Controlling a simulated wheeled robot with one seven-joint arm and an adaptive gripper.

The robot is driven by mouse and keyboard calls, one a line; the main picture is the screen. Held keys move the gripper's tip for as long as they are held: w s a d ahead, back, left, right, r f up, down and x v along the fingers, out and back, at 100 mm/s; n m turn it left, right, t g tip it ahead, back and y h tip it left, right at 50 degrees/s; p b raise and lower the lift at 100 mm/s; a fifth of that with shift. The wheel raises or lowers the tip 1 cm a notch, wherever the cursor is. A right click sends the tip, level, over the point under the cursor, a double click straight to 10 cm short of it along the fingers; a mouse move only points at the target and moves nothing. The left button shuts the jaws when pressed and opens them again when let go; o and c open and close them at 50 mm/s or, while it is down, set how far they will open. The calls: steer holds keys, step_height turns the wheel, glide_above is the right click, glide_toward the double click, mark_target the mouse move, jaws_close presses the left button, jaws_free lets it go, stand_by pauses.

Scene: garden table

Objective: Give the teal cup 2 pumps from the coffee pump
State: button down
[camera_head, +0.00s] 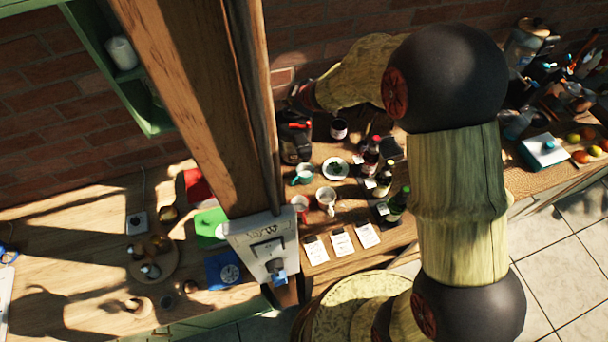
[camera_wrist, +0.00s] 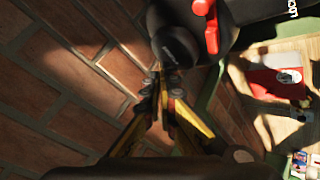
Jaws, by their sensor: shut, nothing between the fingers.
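The teal cup (camera_head: 303,175) stands on the wooden table in front of the black coffee pump (camera_head: 295,140) in the head view. In the wrist view, the coffee pump (camera_wrist: 180,42) shows as a black rounded body with a red part, close ahead of the fingers. My gripper (camera_head: 300,98) is above and behind the pump's top, near the brick wall, partly in shadow. In the wrist view my gripper (camera_wrist: 160,73) is shut and empty, its tips at the edge of the black body. I cannot tell whether they touch it. The teal cup's contents are not visible.
A wooden post (camera_head: 205,100) stands left of the pump. A bowl of greens (camera_head: 335,168), a white mug (camera_head: 326,201), a dark mug (camera_head: 338,128) and bottles (camera_head: 384,180) crowd the table nearby. Paper cards (camera_head: 342,243) lie at the front edge.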

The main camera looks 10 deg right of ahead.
steer(key=shift+f, duration=0.15)
steer(key=shift+f+b, duration=0.3)
steer(key=shift+f, duration=0.05)
steer(key=shift+f+b, duration=0.55)
steer(key=shift+f, duration=0.1)
stand_by(1.1)
steer(key=shift+r+p, duration=1.1)
steer(key=shift+p, duration=0.1)
steer(key=shift+r, duration=0.1)
step_height(320, 180, up, 6)
steer(key=p, duration=0.6)
stand_by(1.5)
